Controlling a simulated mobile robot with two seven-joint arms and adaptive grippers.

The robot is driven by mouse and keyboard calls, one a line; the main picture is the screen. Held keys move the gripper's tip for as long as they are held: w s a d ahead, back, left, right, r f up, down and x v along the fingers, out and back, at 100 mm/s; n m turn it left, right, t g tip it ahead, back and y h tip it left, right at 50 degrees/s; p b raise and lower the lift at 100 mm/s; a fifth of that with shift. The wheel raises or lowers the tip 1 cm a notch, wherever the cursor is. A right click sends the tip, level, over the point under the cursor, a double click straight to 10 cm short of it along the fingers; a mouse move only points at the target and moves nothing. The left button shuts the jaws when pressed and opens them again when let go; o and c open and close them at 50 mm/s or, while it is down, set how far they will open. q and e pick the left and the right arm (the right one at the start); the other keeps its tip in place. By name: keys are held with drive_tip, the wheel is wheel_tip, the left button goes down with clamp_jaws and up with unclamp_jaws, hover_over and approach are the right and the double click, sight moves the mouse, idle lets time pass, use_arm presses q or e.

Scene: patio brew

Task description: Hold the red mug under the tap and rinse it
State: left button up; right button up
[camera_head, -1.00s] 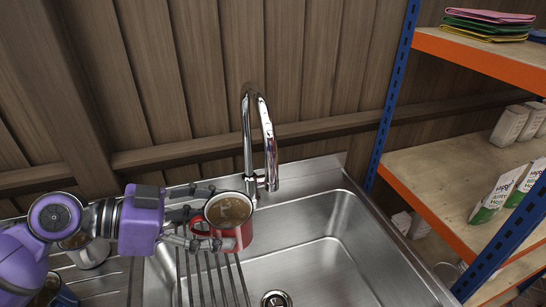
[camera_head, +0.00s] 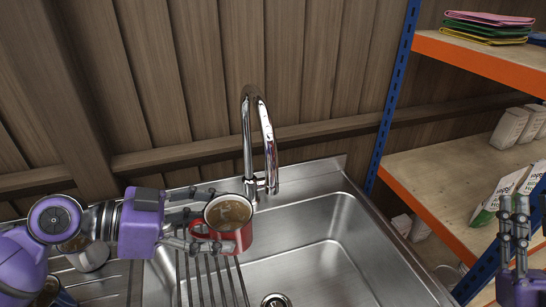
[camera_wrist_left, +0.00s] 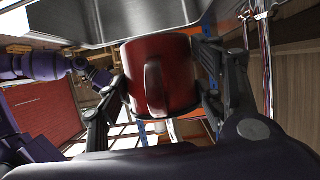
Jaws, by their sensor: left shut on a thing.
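The red mug (camera_head: 243,238) is in the middle of the head view, with brownish liquid or residue showing inside it. My left gripper (camera_head: 213,219) is shut on the mug and holds it upright over the sink's left part. In the left wrist view the mug (camera_wrist_left: 160,78) sits between the fingers, its handle towards the camera. The chrome tap (camera_head: 268,150) stands behind the sink, its spout end close behind and right of the mug. No water shows from it. My right gripper (camera_head: 514,222) is at the lower right edge, its fingers looking close together; their opening is unclear.
The steel sink (camera_head: 320,262) has free room right of the mug. A dark rack (camera_head: 212,285) lies below it. A metal mug (camera_head: 90,255) and a blue mug (camera_head: 62,297) stand on the drainer at left. Orange-and-blue shelves (camera_head: 432,180) hold cartons (camera_head: 510,128) at right.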

drive_tip(key=w+a+f+m+g+y, duration=0.6)
drive_tip(key=w+a+m+g+y, duration=0.2)
drive_tip(key=w+a+m, duration=0.25)
drive_tip(key=w+a+f+m+g+y, duration=0.6)
drive_tip(key=w+a+m+g+y, duration=0.25)
drive_tip(key=a+m, duration=0.35)
drive_tip(key=w+a+m+g, duration=0.1)
drive_tip(key=w+a+g, duration=0.1)
drive_tip(key=a, duration=0.4)
drive_tip(key=w+a+r+m+g, duration=0.1)
drive_tip(key=w+a+g, duration=0.1)
drive_tip(key=w+a, duration=0.3)
drive_tip(key=w+a+r+m+g+y, duration=0.1)
drive_tip(key=w+a+g, duration=0.1)
drive_tip(key=a, duration=0.5)
drive_tip(key=shift+w+a+r, duration=0.1)
drive_tip(key=shift+w+a, duration=0.05)
drive_tip(key=shift+w, duration=0.55)
